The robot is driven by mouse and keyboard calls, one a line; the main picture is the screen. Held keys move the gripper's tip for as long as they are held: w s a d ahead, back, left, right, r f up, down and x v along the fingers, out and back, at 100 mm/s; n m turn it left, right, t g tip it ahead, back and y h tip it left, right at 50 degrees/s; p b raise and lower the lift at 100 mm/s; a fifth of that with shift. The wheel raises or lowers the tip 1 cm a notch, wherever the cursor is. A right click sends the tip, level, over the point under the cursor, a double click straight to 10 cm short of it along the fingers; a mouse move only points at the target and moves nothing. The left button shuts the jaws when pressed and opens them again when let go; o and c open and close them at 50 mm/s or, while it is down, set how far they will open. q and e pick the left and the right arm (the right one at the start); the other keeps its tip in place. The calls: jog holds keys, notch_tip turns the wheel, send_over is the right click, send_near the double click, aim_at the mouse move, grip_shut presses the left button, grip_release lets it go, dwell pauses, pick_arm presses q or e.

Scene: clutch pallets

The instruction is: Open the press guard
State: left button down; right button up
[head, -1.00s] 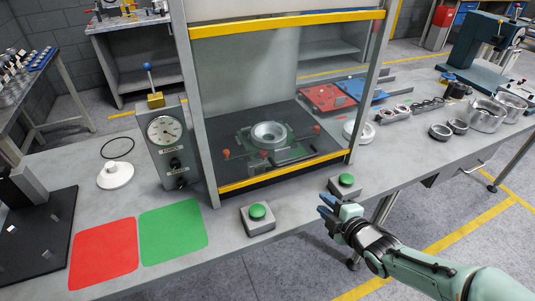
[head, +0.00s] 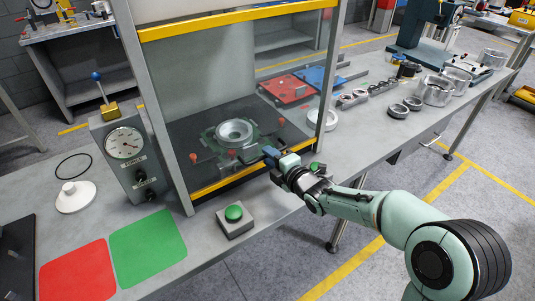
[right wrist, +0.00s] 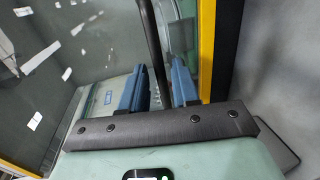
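The press guard is a clear panel with a yellow upper bar (head: 235,18) and a yellow lower bar (head: 222,184). It is down in front of the press bed, and a round metal part (head: 235,132) shows behind it. My right gripper (head: 271,155) is at the right part of the lower bar. In the right wrist view its blue fingers (right wrist: 157,88) are apart, with a dark bar running between them and a yellow strip (right wrist: 207,45) just to the right. I cannot tell whether the fingers touch the guard. My left gripper is not in view.
A green button box (head: 235,220) stands in front of the press; another is partly hidden by my right gripper. A gauge box (head: 125,150) stands left of the press. Red (head: 78,272) and green (head: 147,247) mats lie at the front left. Metal rings (head: 398,110) lie to the right.

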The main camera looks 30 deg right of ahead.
jog(key=shift+x, duration=1)
jog(key=shift+s, duration=0.1)
jog(key=shift+c, duration=0.3)
grip_shut()
jog(key=shift+r, duration=0.15)
